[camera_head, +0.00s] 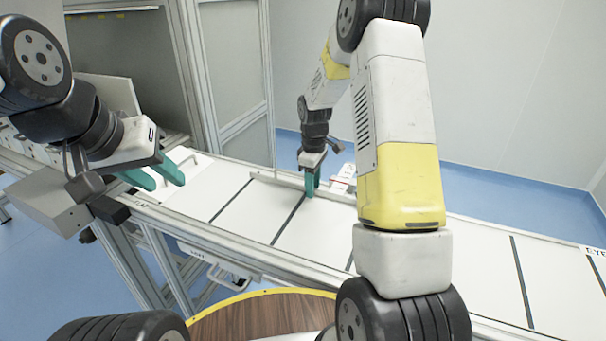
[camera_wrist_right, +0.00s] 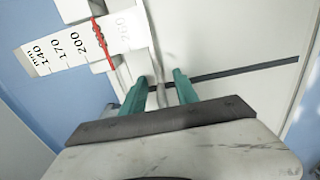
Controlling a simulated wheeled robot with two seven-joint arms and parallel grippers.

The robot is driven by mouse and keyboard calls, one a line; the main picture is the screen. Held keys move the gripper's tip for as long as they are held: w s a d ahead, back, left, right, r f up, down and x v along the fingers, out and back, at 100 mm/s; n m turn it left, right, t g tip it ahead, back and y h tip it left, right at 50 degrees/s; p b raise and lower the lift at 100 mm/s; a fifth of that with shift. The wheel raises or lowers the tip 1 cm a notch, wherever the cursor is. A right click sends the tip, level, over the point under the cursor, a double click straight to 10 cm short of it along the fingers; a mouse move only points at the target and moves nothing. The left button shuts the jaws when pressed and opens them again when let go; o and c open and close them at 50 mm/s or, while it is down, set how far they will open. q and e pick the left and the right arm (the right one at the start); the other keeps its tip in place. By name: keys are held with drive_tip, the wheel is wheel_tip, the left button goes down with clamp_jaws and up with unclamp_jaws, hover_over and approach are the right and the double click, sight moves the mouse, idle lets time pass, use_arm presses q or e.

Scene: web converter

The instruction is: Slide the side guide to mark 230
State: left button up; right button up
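The side guide (camera_head: 280,180) is a long pale grey rail along the far side of the white table. Its printed scale (camera_wrist_right: 68,50) shows in the right wrist view with 140, 170, 200 and 260 readable. A red pointer (camera_wrist_right: 101,42) lies across the scale between 200 and 260; no 230 can be read there. My right gripper (camera_head: 312,186) points down at the rail. In its wrist view the teal fingers (camera_wrist_right: 159,88) stand apart, one on each side of a narrow grey strip, with small gaps. My left gripper (camera_head: 165,180) is open and empty above the table's left end.
The white table (camera_head: 235,215) has dark cross strips and a metal front edge. A grey box (camera_head: 45,203) stands at the left near my left arm. A round wooden top with a yellow rim (camera_head: 260,315) is in front. A framed cabinet (camera_head: 225,75) stands behind.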

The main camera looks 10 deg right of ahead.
wheel_tip(320, 180, up, 8)
drive_tip(key=shift+f, duration=0.1)
drive_tip(key=s+a+r+m+t+y, duration=0.1)
drive_tip(key=s+r+m+t, duration=0.3)
drive_tip(key=s+r, duration=0.85)
drive_tip(key=s+a+r+m+t, duration=0.1)
drive_tip(key=s+r+m, duration=0.1)
drive_tip(key=s, duration=0.5)
drive_tip(key=s+a+r+m+t+y, duration=0.1)
drive_tip(key=s+r+m, duration=0.2)
drive_tip(key=s, duration=0.4)
drive_tip(key=shift+s+r+m, duration=0.35)
drive_tip(key=shift+s+m, duration=0.05)
drive_tip(key=shift+m, duration=0.4)
